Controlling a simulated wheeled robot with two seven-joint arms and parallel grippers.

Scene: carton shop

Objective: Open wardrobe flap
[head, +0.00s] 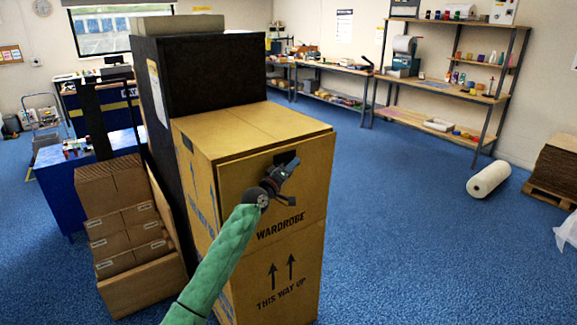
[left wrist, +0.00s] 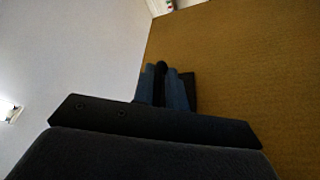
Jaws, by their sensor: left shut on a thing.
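The wardrobe carton (head: 305,262) stands upright, tall and brown, with "WARDROBE" and "THIS WAY UP" printed on its front. Its front flap (head: 240,178) is the upper front panel, with a dark slot near its top edge. The flap looks closed or nearly closed. My left gripper (head: 288,163) is at that slot, shut on the flap's edge there. In the left wrist view the fingers (left wrist: 167,85) meet the brown cardboard (left wrist: 240,70) at a dark opening. The exact grip is partly hidden by the fingers. My right gripper is not in view.
A black carton (head: 215,75) stands directly behind the wardrobe carton. A white roll (head: 489,180) lies on the blue floor at right. The floor in front and right of the carton is clear.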

